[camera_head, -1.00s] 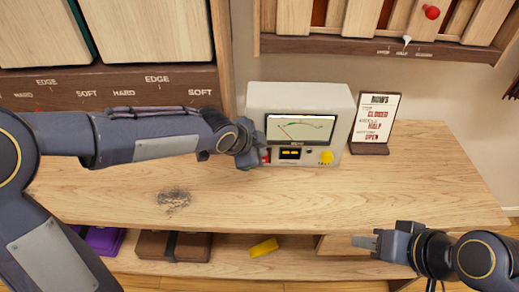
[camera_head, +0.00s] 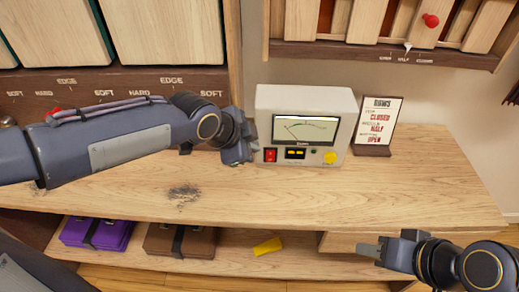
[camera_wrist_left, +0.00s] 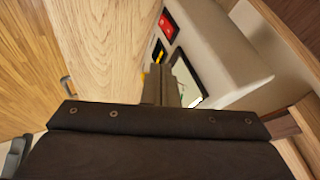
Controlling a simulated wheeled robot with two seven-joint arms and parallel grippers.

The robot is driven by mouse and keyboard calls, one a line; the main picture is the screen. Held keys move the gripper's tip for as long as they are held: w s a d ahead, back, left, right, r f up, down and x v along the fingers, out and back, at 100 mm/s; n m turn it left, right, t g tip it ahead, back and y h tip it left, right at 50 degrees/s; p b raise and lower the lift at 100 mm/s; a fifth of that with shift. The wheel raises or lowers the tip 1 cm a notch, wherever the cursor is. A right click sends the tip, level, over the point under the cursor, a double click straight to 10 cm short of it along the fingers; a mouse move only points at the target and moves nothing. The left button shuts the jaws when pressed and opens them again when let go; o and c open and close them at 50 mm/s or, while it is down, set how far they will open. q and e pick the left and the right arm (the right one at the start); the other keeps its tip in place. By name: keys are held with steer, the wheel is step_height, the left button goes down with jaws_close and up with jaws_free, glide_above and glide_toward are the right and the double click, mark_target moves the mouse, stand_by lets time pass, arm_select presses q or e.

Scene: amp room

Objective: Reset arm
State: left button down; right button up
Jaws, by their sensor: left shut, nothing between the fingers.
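My left arm reaches in from the left above the wooden bench (camera_head: 320,205). My left gripper (camera_head: 247,152) is shut and empty, just left of the cream meter box (camera_head: 345,105). In the left wrist view the shut fingers (camera_wrist_left: 172,84) point toward the box's front, with its red switch (camera_wrist_left: 167,26) beyond; contact cannot be told. The red switch (camera_head: 271,155) is clear of the gripper in the head view. My right gripper (camera_head: 368,248) is at the lower right in front of the bench; its fingers look close together, but I cannot tell whether they are shut.
A sign (camera_head: 377,124) stands right of the box. A dark smudge (camera_head: 184,192) marks the bench top. The lower shelf holds a purple case (camera_head: 98,233), a brown case (camera_head: 181,241) and a yellow block (camera_head: 267,246). The bench's right part is clear.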

arm_select(q)
steer(key=shift+s+a+r, duration=0.2)
steer(key=shift+a+r, duration=0.1)
steer(key=shift+r, duration=0.4)
steer(key=s+a+r+n+y+p, duration=0.25)
steer(key=s+a+n+p, duration=0.25)
steer(key=s+a+n, duration=0.65)
steer(key=s+a+n+h+p, duration=0.1)
steer(key=s+a+n+p, duration=0.1)
steer(key=s+a+n, duration=0.2)
steer(key=s+f+n, duration=0.1)
steer(key=s+n, duration=0.2)
steer(key=s, duration=0.3)
steer(key=shift+a, duration=0.2)
